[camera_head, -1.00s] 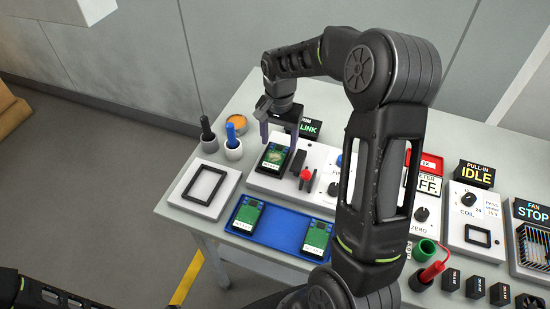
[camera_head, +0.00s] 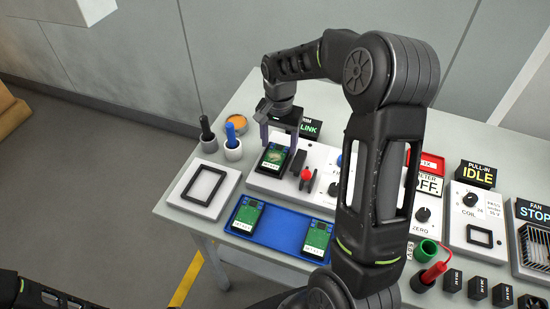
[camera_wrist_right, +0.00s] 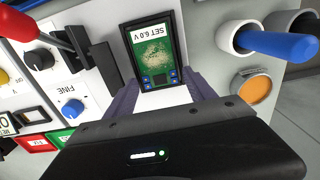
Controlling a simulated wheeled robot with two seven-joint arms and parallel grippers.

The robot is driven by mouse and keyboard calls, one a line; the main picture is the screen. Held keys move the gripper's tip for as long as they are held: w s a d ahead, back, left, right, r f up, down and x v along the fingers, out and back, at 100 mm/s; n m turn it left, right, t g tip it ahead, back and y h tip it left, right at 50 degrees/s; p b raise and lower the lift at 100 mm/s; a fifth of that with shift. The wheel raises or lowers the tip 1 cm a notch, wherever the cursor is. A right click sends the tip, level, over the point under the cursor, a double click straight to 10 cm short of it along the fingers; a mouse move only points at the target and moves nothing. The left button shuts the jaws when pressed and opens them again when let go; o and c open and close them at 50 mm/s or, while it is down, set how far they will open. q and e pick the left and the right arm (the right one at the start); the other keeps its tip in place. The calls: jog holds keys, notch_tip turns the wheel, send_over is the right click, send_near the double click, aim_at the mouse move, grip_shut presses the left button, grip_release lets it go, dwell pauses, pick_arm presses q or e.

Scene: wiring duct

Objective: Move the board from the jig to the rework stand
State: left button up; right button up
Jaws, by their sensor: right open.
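A green board in a dark frame, with a white label, sits in the white jig (camera_head: 256,180) at the back left of the bench. This board (camera_head: 272,158) also shows in the right wrist view (camera_wrist_right: 153,55), where its label reads SET 6.0 V upside down. My right gripper (camera_head: 279,139) is over the board's far end. In the right wrist view the fingers (camera_wrist_right: 163,90) are open, apart on either side of the board's near end, with nothing held. A white plate with a black rectangular frame (camera_head: 222,190), likely the rework stand, lies empty to the left. My left gripper is out of view.
A blue tray (camera_head: 272,234) with two similar boards lies in front of the jig. Blue and black handled tools in cups (camera_head: 233,148) and an orange-filled dish (camera_head: 238,122) stand at the back left. A red-tipped lever (camera_head: 306,175) rises right beside the board.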

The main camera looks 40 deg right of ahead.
aim_at(279, 148)
jog(key=shift+f+b, duration=0.3)
jog(key=shift+f, duration=0.15)
jog(key=shift+r, duration=0.1)
dwell(0.5)
jog(key=c, duration=1)
jog(key=shift+r+p, duration=1.4)
jog(key=shift+r, duration=0.6)
jog(key=shift+r+p, duration=1.05)
jog(key=shift+r, duration=0.5)
